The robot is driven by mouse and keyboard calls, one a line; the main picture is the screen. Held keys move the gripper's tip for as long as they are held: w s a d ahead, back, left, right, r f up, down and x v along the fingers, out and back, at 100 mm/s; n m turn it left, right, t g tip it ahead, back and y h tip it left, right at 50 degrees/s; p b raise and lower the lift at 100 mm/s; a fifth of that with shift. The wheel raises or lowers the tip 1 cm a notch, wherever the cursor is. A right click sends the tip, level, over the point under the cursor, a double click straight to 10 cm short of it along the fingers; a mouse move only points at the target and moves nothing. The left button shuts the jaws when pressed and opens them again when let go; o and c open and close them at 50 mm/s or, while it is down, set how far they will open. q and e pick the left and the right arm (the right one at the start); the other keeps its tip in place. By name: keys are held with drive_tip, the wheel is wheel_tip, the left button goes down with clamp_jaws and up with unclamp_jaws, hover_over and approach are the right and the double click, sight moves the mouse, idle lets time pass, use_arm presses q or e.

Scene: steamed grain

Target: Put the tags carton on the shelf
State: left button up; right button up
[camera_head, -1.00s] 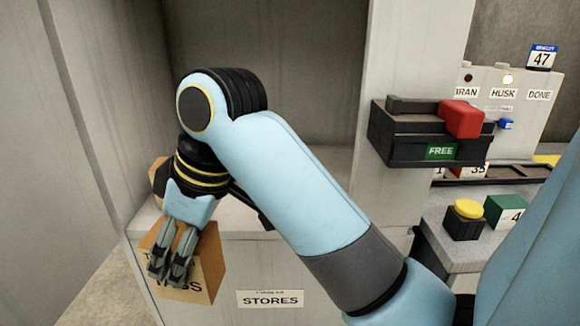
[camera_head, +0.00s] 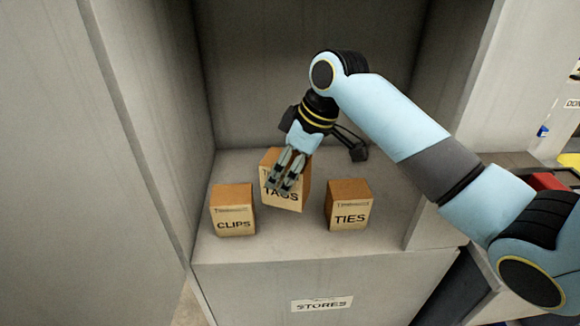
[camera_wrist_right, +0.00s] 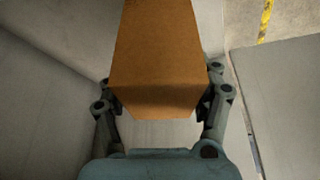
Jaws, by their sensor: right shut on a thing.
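In the right wrist view the carton (camera_wrist_right: 156,60) fills the space between the fingers of the right gripper (camera_wrist_right: 160,100). The shelf (camera_head: 225,248) is a grey surface in an open bay above a front marked STORES. I cannot tell whether the carton's base touches the shelf. My left gripper is not in view.
The CLIPS carton (camera_head: 233,212) stands on the shelf to the left of the tags carton. The TIES carton (camera_head: 348,206) stands to the right. Grey side walls (camera_head: 150,130) bound the bay. Bare shelf shows in front of the cartons.

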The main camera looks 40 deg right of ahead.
drive_tip(key=shift+w+d+r+p, duration=0.2)
drive_tip(key=shift+d+r+p, duration=0.25)
drive_tip(key=shift+d+r, duration=0.25)
drive_tip(key=shift+d, duration=0.35)
wheel_tip(320, 180, down, 3)
drive_tip(key=shift+w+f, duration=0.15)
drive_tip(key=shift+f, duration=0.05)
hover_over(293, 219)
wheel_tip(293, 219, down, 6)
drive_tip(key=shift+r+p, duration=0.1)
drive_tip(key=shift+p, duration=0.25)
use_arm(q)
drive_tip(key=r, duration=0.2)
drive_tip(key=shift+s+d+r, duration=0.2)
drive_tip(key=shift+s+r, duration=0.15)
use_arm(e)
drive_tip(key=shift+f, duration=0.45)
drive_tip(key=shift+f, duration=0.1)
drive_tip(key=o, duration=1.5)
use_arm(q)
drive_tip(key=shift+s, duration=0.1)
